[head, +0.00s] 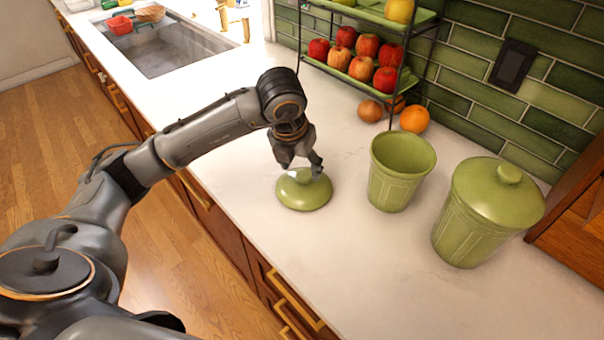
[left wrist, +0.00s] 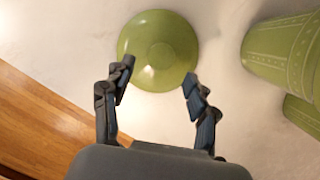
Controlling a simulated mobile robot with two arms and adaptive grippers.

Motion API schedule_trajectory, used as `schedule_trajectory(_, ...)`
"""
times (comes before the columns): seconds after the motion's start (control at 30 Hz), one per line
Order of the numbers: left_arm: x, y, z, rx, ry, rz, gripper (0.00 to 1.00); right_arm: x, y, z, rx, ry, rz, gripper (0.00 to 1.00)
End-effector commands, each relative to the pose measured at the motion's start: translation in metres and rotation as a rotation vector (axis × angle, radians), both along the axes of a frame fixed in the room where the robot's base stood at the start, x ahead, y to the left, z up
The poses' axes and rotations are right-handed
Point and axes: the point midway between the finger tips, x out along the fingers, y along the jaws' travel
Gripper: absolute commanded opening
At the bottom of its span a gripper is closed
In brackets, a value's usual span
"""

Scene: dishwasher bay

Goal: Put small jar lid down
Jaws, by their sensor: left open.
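The small jar lid (head: 304,192) is a round green lid with a knob, lying on the white countertop to the left of the open small jar (head: 400,172). My left gripper (head: 301,172) is just above the lid with its fingers apart. In the left wrist view the lid (left wrist: 158,50) lies beyond and between the open fingertips (left wrist: 157,75), and nothing is gripped. The lid's knob is partly hidden by a finger in the head view. My right gripper is not in view.
A larger lidded green jar (head: 487,215) stands at the right. The sink (head: 165,48) is at the far left. The counter in front of the jars is clear.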

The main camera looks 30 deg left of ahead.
Motion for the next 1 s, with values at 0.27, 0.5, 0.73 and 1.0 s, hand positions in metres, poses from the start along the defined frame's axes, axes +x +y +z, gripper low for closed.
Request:
schedule_trajectory(0.27,-0.016,-0.001,0.054,0.001,-0.005,-0.001,0.58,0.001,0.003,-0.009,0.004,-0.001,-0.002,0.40)
schedule_trajectory(0.5,-0.022,-0.001,0.074,0.000,-0.001,-0.001,0.58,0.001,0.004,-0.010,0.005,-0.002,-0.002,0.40)
schedule_trajectory(0.73,-0.023,-0.001,0.075,0.001,0.000,0.000,0.58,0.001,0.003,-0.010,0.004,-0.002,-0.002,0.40)
schedule_trajectory(1.0,-0.023,-0.001,0.075,0.001,0.000,0.000,0.58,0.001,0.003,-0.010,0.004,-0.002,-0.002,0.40)
